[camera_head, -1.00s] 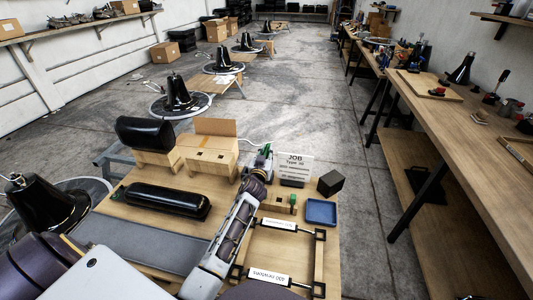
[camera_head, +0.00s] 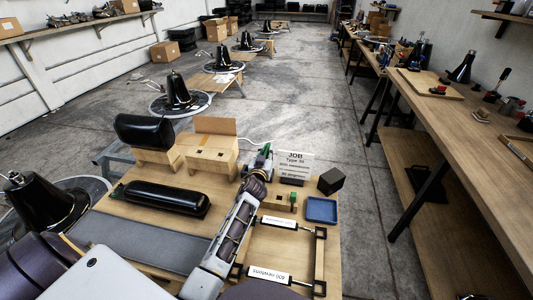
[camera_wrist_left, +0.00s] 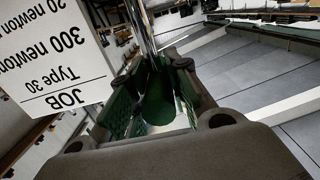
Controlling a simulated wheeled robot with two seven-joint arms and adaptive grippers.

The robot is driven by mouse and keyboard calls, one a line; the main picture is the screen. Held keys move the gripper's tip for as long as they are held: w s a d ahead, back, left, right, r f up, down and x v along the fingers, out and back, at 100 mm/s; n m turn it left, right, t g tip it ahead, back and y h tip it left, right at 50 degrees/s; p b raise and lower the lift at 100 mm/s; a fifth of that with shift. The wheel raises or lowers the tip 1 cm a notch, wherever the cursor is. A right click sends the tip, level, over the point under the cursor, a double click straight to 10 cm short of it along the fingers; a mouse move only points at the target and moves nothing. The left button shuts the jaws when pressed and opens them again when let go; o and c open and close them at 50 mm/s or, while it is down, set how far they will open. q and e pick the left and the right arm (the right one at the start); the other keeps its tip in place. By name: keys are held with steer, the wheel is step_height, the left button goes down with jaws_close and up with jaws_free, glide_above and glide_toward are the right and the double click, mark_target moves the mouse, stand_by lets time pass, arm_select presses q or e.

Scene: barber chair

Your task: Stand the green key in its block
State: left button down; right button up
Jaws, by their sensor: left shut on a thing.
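My left gripper (camera_head: 265,156) is over the far part of the near workbench, beside the job card. In the left wrist view its jaws (camera_wrist_left: 158,105) are shut on the green key (camera_wrist_left: 160,95), a green handle with a bright metal shaft running up out of the picture. In the head view only a little green shows at the jaws. A small wooden block (camera_head: 278,203) lies on the bench nearer to me, right of my left forearm. A small green upright piece (camera_head: 293,197) shows at its right end; its detail is too small to tell. My right gripper is out of view.
The job card (camera_head: 294,165) stands close to the gripper. A dark cube (camera_head: 331,181) and a blue tray (camera_head: 321,210) are at the right edge. Two labelled rods in a frame (camera_head: 320,260) lie in front. A black cylinder pad (camera_head: 165,199) and wooden stands (camera_head: 212,165) are at left.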

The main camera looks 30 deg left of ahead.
arm_select(q)
steer(key=shift+f+b, duration=0.8)
steer(key=shift+f, duration=0.1)
stand_by(0.8)
steer(key=c, duration=1.3)
jaws_free()
steer(key=shift+c, duration=0.2)
steer(key=shift+o, duration=0.4)
steer(key=shift+s, duration=0.15)
steer(key=v, duration=0.7)
steer(key=shift+d, duration=0.15)
steer(key=shift+r, duration=0.1)
step_height(320, 180, up, 9)
steer(key=p, duration=0.9)
steer(key=shift+s+r+p, duration=0.1)
steer(key=shift+r+p, duration=0.35)
steer(key=shift+p, duration=0.1)
